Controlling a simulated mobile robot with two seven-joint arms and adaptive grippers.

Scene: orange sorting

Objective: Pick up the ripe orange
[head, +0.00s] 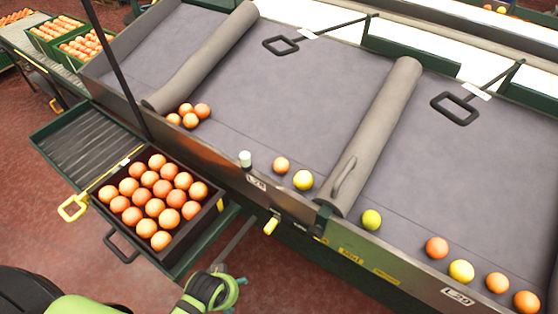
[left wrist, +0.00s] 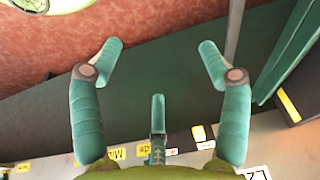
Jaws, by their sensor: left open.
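In the head view an orange fruit (head: 281,165) lies in the middle bay of the grey sorting table, near its front edge, beside a yellow fruit (head: 303,180). In the right bay are a yellow-green fruit (head: 371,219), a red-orange fruit (head: 437,248), a yellow fruit (head: 461,271) and two orange fruits (head: 497,282). My left gripper (head: 213,288) is low in front of the table, apart from all fruit. Its fingers (left wrist: 160,68) are spread and empty in the left wrist view. My right gripper is out of view.
A dark crate (head: 184,243) filled with oranges stands on a side shelf left of my left gripper. The table's metal front edge (head: 398,258) and grey padded dividers (head: 375,130) bound the bays.

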